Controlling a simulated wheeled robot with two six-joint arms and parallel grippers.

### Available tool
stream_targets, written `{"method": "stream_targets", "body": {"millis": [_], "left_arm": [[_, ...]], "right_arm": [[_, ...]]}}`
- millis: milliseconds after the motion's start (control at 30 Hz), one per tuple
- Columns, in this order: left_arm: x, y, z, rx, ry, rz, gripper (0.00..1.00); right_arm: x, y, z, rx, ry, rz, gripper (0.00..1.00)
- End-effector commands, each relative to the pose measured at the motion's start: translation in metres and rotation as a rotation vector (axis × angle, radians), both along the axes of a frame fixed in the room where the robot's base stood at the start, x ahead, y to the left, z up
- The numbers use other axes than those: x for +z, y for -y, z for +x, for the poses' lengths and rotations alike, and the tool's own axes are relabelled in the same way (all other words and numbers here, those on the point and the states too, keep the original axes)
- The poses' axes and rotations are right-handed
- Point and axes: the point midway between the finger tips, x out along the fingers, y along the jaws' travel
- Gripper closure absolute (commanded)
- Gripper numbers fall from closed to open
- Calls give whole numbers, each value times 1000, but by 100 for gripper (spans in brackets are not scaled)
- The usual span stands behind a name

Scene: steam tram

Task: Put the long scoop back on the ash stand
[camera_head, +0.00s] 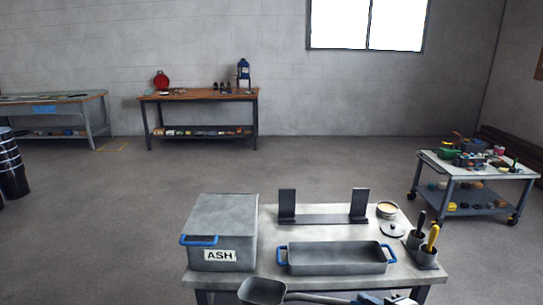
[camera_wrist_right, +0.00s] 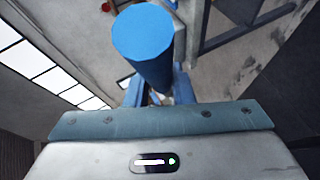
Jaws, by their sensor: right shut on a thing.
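The long scoop (camera_head: 262,291) is at the bottom edge of the head view, in front of the stand. Its grey pan is at the left and its handle runs right. My right gripper (camera_head: 382,299) shows partly at the bottom edge, by the handle's blue end. In the right wrist view a blue round grip (camera_wrist_right: 144,35) passes between the fingers of my right gripper (camera_wrist_right: 157,97), which is shut on it. The ash stand (camera_head: 440,275) is a light-topped table. A dark rack with two uprights (camera_head: 287,207) stands empty at its back. My left gripper is out of view.
On the stand are a grey box marked ASH (camera_head: 222,215), a grey tray with blue handles (camera_head: 335,260), a round tin (camera_head: 387,210), a lid (camera_head: 392,230) and cups with tools (camera_head: 428,258). A cart (camera_head: 480,170) stands at the right. Open floor lies behind the stand.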

Motion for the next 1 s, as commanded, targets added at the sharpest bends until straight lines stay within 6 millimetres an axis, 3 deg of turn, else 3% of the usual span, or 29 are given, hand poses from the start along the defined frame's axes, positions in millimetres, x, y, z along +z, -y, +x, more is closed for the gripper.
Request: {"method": "stream_targets", "body": {"millis": [100, 300, 700, 1000], "left_arm": [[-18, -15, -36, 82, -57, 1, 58], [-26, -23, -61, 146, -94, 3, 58], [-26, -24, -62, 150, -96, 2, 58], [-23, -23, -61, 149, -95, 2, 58]], "right_arm": [[-5, -4, -8, -1, 4, 3, 100], [-6, -7, -12, -12, 7, 5, 100], [-6, -7, 22, -302, 26, 12, 100], [-5, -7, 34, -478, 9, 7, 100]]}}
